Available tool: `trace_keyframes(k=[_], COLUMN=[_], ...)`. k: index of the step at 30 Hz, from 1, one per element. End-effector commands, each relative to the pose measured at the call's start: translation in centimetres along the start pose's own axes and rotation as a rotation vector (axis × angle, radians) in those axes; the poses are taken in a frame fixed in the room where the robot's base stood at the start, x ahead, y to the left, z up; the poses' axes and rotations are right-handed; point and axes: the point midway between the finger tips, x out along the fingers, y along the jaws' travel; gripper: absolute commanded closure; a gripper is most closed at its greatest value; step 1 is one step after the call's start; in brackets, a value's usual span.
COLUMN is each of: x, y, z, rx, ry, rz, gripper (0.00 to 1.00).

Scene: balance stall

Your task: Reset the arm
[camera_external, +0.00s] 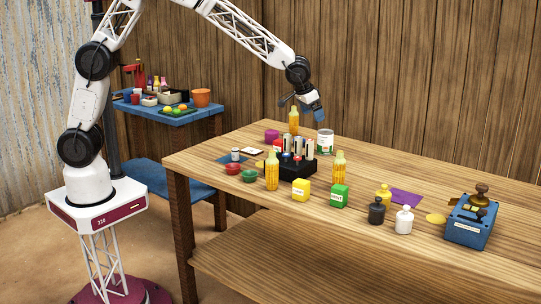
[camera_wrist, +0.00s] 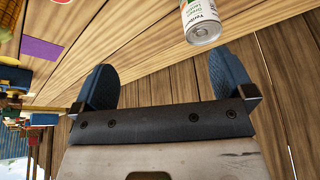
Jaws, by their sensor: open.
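My gripper (camera_external: 311,108) is above the far part of the wooden table in the external view, close to a yellow bottle and a tin can. In the wrist view my gripper (camera_wrist: 172,85) shows two blue fingers set wide apart with nothing between them. The white and green tin can (camera_external: 325,142) stands on the table just below and right of my gripper; it also shows at the top of the wrist view (camera_wrist: 201,22). The yellow bottle (camera_external: 294,121) stands just left of my gripper; whether they touch is unclear.
A blue side table (camera_external: 176,118) stands behind left. The table's front strip is bare.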

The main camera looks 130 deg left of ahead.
Motion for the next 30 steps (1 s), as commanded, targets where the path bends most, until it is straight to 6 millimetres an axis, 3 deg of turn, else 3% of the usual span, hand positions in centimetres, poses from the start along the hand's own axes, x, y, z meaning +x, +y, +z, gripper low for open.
trace_keyframes(k=[1,6,15,30], x=[-1.6,-6.2,-13.7,-24.4], y=[1.1,4.2,8.3,11.6], z=[1.0,4.7,11.8,25.0], rx=[0.021,0.089,0.208,0.410], ry=[0.000,-0.010,-0.026,-0.052], rz=[0.008,0.028,0.065,0.131], gripper=[0.00,0.00,0.00,0.00])
